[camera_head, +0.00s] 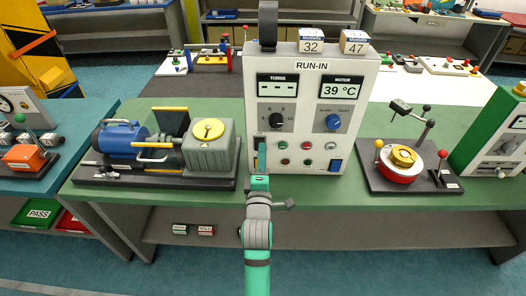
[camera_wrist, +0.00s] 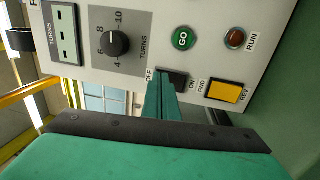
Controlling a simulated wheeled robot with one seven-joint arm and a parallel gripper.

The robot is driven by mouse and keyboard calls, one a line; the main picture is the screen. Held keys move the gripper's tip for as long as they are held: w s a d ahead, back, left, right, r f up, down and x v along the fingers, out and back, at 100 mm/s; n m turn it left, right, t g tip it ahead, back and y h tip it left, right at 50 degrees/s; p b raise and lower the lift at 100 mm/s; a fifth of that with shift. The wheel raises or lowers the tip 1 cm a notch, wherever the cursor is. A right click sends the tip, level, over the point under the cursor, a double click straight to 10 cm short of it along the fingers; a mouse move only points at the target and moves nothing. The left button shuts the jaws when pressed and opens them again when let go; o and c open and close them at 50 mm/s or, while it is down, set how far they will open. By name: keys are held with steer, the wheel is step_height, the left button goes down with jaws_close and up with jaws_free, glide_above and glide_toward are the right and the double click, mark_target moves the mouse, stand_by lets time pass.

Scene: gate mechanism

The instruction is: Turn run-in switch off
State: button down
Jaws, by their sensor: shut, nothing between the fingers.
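The white RUN-IN panel (camera_head: 310,82) stands upright on the green bench. In the wrist view, turned on its side, a dark rocker switch (camera_wrist: 178,76) sits between the labels OFF and ON. My gripper (camera_head: 261,150) is at the panel's lower left corner, its teal fingers together and empty. In the wrist view its fingertips (camera_wrist: 158,82) are at the OFF side of the rocker and cover part of it. I cannot tell whether they touch it. Which way the rocker is tipped is unclear.
Near the rocker are a green GO button (camera_wrist: 183,39), a red RUN lamp (camera_wrist: 235,38), a yellow FWD/REV switch (camera_wrist: 228,90) and a TURNS knob (camera_wrist: 115,43). A blue motor unit (camera_head: 120,139) stands left of the panel, a red-and-yellow turning device (camera_head: 400,165) right.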

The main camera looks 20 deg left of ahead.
steer(key=s+d+r, duration=0.1)
steer(key=s+d, duration=0.2)
steer(key=s, duration=0.9)
steer(key=shift+r, duration=0.35)
steer(key=shift+w, duration=0.1)
steer(key=s+d+f+m+g+h, duration=0.1)
steer(key=s+d+f+m+h, duration=0.1)
steer(key=s+d+f+m, duration=0.4)
steer(key=s+d+f+m+h, duration=0.1)
steer(key=s+d+f+m, duration=0.3)
steer(key=s+f, duration=0.4)
steer(key=s+d+f+m+g+h, duration=0.1)
steer(key=s+d+m, duration=0.2)
steer(key=s, duration=0.6)
steer(key=s+d+f+m+g+h, duration=0.1)
steer(key=s+d+f+m, duration=0.1)
steer(key=s+m, duration=0.6)
steer(key=shift+s+d+f, duration=0.2)
steer(key=shift+s+d, duration=0.55)
steer(key=shift+s, duration=0.4)
